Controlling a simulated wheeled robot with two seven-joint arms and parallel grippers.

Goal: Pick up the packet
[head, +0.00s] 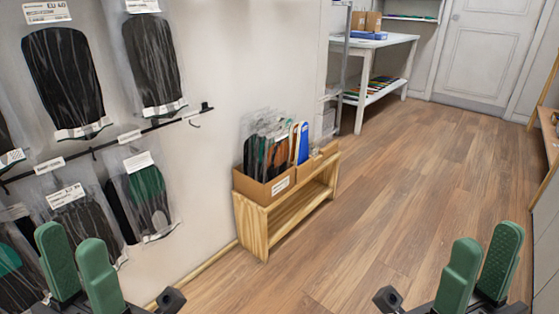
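Clear packets with dark insoles hang on the wall at the left. One packet (66,80) is at upper left and another packet (153,62) is right of it. A packet with a green-and-black insole (149,198) hangs lower. More packets stand upright in a cardboard box (262,190) on a low wooden bench. I cannot tell which packet the task means. My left gripper (76,260) is open, with green pads apart, in front of the lower left packets and partly covering them. My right gripper (482,268) is open and empty over the floor at lower right.
The low wooden bench (256,226) stands against the wall. Hooks on a black rail (165,126) stick out from the wall. A white table (366,42) with boxes is at the back, near a white door (489,45). Shelving edges the right side. The wooden floor between is clear.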

